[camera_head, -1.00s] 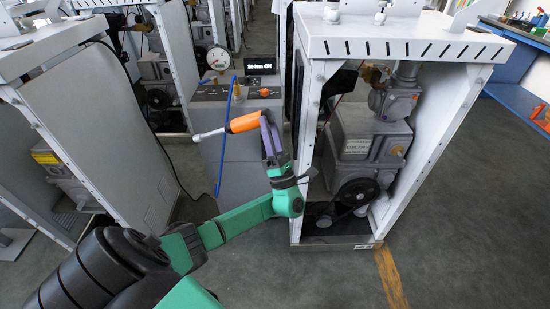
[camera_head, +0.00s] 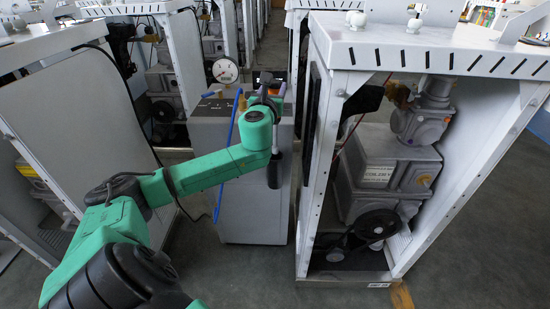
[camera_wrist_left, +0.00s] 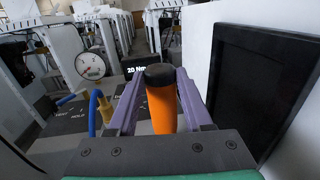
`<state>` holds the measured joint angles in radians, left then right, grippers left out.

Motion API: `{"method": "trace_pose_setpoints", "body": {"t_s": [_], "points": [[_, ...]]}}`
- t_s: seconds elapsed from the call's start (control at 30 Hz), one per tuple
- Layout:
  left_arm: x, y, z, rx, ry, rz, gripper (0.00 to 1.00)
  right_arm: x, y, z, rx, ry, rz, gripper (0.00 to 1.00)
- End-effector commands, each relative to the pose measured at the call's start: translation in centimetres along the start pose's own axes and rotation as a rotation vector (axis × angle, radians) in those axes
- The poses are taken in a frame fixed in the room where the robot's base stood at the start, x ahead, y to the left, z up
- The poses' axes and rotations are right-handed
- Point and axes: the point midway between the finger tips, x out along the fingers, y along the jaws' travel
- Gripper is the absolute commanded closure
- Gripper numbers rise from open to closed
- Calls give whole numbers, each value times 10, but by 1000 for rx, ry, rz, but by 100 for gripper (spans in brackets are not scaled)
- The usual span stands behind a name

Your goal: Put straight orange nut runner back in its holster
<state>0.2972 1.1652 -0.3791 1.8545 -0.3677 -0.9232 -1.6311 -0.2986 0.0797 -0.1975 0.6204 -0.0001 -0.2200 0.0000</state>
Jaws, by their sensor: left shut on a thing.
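The straight nut runner (camera_wrist_left: 161,108), an orange handle with a black end cap, is between the purple fingers of my left gripper (camera_wrist_left: 160,76) in the left wrist view. The gripper is shut on it, with the cap end facing up. My right gripper is not in view.
A round gauge (camera_head: 225,70) and a small display (camera_wrist_left: 135,66) stand at the cart's back. A blue hose (camera_head: 228,150) and a brass fitting (camera_wrist_left: 104,104) are left of the gripper. A white machine frame (camera_head: 312,170) stands close on the right.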

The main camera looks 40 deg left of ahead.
Motion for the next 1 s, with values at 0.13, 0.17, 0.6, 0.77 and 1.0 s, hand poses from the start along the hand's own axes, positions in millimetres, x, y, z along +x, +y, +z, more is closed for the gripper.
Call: {"method": "trace_pose_setpoints", "body": {"t_s": [0.13, 0.17, 0.6, 0.77, 1.0], "points": [[-1, 0, -56, 0, 3, 3, 100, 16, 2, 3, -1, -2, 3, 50], [-1, 1, -66, 0, 3, 5, 100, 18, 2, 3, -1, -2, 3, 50], [-2, 1, -156, 1, -1, 6, 100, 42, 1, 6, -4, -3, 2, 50], [-3, 0, -164, 0, -2, 4, 100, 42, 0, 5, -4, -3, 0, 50], [-3, 0, -165, 0, 2, 3, 20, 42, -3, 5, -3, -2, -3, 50]]}}
